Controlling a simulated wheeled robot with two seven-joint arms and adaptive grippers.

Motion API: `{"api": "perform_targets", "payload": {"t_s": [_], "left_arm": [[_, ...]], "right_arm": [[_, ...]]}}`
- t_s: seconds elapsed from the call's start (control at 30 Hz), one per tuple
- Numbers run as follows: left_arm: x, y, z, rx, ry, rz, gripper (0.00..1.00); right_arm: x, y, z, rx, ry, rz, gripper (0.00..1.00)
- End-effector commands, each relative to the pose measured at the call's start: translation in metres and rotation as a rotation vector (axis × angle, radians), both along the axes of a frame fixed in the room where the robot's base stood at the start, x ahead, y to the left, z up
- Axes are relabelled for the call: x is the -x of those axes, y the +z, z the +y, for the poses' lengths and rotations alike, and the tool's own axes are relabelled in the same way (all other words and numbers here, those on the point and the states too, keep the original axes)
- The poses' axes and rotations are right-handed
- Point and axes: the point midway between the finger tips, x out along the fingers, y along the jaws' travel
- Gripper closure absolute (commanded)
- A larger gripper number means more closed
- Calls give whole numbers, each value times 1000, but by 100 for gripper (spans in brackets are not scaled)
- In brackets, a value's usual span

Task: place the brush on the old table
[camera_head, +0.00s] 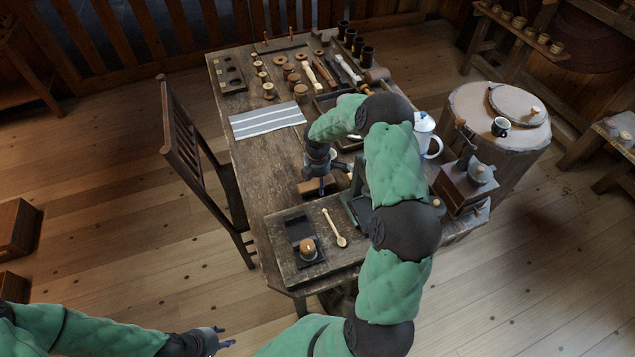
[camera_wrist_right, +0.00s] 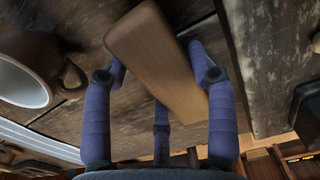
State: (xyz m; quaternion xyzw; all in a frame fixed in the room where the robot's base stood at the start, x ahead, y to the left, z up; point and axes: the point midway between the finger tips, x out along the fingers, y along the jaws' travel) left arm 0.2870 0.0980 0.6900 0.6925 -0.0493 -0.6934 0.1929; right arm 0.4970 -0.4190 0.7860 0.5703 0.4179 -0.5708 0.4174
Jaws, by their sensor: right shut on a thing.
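The old table (camera_head: 262,160) is a long worn wooden table in the middle of the head view. My right gripper (camera_head: 326,182) is over its near half, pointing down. It is shut on the brush, a brown wooden block (camera_head: 314,188). In the right wrist view the brush (camera_wrist_right: 155,60) lies slantwise between the blue fingers. Its bristles do not show, and I cannot tell whether it touches the tabletop. My left gripper (camera_head: 226,338) is low at the bottom left, away from the table, with its fingertips apart and nothing visible between them.
A striped cloth (camera_head: 267,121) lies left of my right gripper. A dark tray with a candle (camera_head: 307,249) and a wooden spoon (camera_head: 335,228) lie nearer. A mug (camera_wrist_right: 38,72) is close beside the brush. A coffee grinder (camera_head: 465,187) and a white pot (camera_head: 427,135) stand right.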

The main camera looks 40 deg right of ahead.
Motion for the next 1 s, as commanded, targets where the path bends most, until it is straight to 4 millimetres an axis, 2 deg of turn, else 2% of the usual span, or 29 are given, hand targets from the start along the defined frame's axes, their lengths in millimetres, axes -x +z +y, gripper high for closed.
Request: {"api": "perform_targets", "payload": {"t_s": [0.23, 0.27, 0.3, 0.33, 0.77, 0.87, 1.0], "left_arm": [[0, -1, 0, 0, 0, 0, 60], [0, -1, 0, 0, 0, 0, 60], [0, -1, 0, 0, 0, 0, 60], [0, -1, 0, 0, 0, 0, 60], [0, 2, 0, 0, 0, 0, 60], [0, 5, 0, 0, 0, 0, 60], [0, 13, 0, 0, 0, 0, 60]], "right_arm": [[0, -2, 0, 0, 0, -1, 78], [0, -2, 0, 0, 0, 0, 37], [0, -2, 0, 0, 0, 0, 26], [0, -2, 0, 0, 0, 0, 19], [-1, 4, 0, 1, 0, -2, 19], [-1, 15, -1, 2, 0, -4, 19], [-2, 42, -1, 2, -1, -6, 19]]}}
